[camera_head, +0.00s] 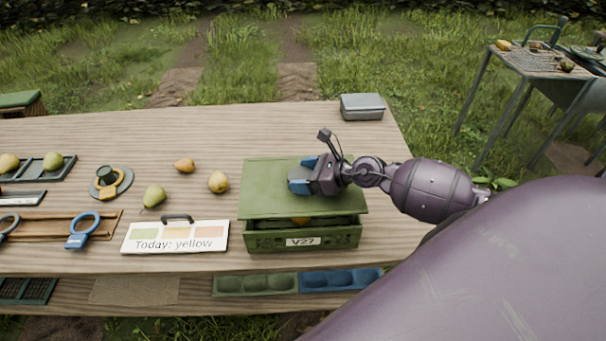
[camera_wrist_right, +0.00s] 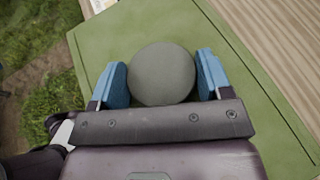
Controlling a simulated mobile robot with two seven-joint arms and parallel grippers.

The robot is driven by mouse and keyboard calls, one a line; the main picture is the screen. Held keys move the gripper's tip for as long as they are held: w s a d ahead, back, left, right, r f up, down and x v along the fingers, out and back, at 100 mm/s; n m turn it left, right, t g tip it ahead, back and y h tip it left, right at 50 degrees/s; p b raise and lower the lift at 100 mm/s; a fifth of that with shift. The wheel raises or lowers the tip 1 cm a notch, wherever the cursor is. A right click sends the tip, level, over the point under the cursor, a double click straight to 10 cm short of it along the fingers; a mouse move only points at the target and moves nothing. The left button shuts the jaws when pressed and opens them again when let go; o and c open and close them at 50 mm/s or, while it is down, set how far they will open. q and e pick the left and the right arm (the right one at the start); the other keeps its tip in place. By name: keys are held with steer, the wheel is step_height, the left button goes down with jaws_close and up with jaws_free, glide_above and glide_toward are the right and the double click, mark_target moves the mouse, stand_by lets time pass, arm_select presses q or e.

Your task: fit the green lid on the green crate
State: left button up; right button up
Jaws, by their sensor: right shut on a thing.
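The green crate (camera_head: 265,241) stands on the table with a V27 label on its front wall. The green lid (camera_head: 262,174) is over the crate, tilted, with a dark gap along the front. Something yellow shows in that gap. My right gripper (camera_head: 303,176) is above the lid, shut on its round grey-green knob. In the right wrist view the blue fingers of the gripper (camera_wrist_right: 161,78) sit on both sides of the knob (camera_wrist_right: 161,73), with the lid (camera_wrist_right: 235,90) behind. My left gripper is not in view.
A sign reading "Today: yellow" (camera_head: 175,237) stands left of the crate. A grey box (camera_head: 362,106) is at the back right. Green (camera_head: 255,284) and blue (camera_head: 341,279) trays are on the lower shelf. The table right of the crate is mostly clear.

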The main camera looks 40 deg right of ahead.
step_height(320, 180, down, 3)
steer(key=shift+b, duration=1.2)
steer(key=shift+f+b, duration=0.85)
steer(key=shift+f, duration=0.55)
stand_by(0.3)
steer(key=o, duration=0.7)
